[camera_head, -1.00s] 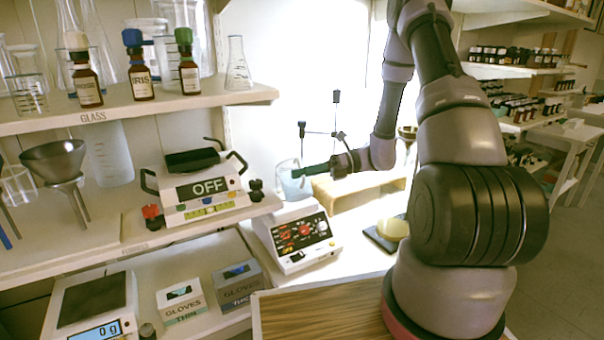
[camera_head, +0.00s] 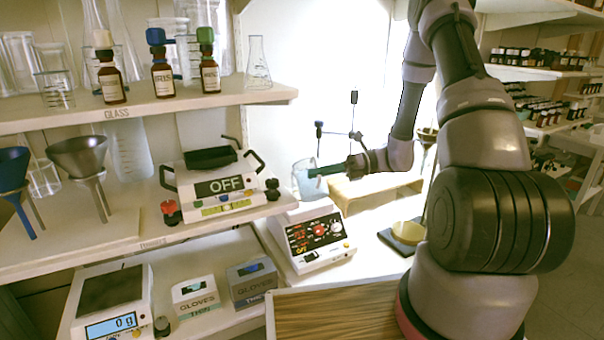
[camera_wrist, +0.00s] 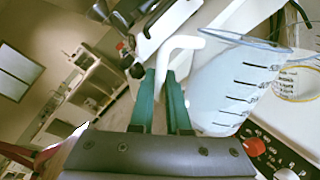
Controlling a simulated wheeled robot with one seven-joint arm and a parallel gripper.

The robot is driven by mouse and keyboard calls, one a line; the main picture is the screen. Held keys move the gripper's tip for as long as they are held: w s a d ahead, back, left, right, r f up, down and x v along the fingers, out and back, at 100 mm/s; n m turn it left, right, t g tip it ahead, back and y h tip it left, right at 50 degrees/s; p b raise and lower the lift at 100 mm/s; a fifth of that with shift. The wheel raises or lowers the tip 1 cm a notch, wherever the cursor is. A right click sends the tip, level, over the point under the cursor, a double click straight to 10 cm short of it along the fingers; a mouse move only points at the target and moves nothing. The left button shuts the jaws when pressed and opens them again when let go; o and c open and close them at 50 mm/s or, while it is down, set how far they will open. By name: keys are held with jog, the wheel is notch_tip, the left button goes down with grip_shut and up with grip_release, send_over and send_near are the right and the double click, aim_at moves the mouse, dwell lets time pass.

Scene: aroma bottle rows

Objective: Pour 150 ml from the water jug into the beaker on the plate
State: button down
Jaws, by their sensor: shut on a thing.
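My gripper (camera_wrist: 168,100) is shut on the white handle of the water jug (camera_wrist: 235,85), a clear bluish vessel with black graduation marks. In the head view my gripper (camera_head: 318,171) holds the jug (camera_head: 303,180) raised at the back of the hot plate (camera_head: 318,240), a white device with red knobs. The jug looks slightly tilted; its water level is hard to read. In the wrist view a clear graduated beaker (camera_wrist: 298,84) shows just beyond the jug at the right edge, on a pale surface. I cannot make out the beaker in the head view.
A wooden stand (camera_head: 375,190) is right of the jug, with a thin rod and clamps (camera_head: 352,130) behind. A scale (camera_head: 115,300) reads 0 g. Glove boxes (camera_head: 195,298) sit lower.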

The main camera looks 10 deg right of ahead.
jog(key=shift+w+a+r+m+g, duration=0.1)
jog(key=shift+w+r+m, duration=0.2)
jog(key=shift+r+m, duration=0.2)
jog(key=shift+w+d+r+m+g, duration=0.1)
jog(key=shift+w+r+m, duration=0.25)
jog(key=shift+r, duration=0.2)
jog(key=shift+w+a+r+m+g, duration=0.1)
jog(key=shift+w+r+m, duration=0.15)
jog(key=shift+r+m, duration=0.25)
dwell(6.5)
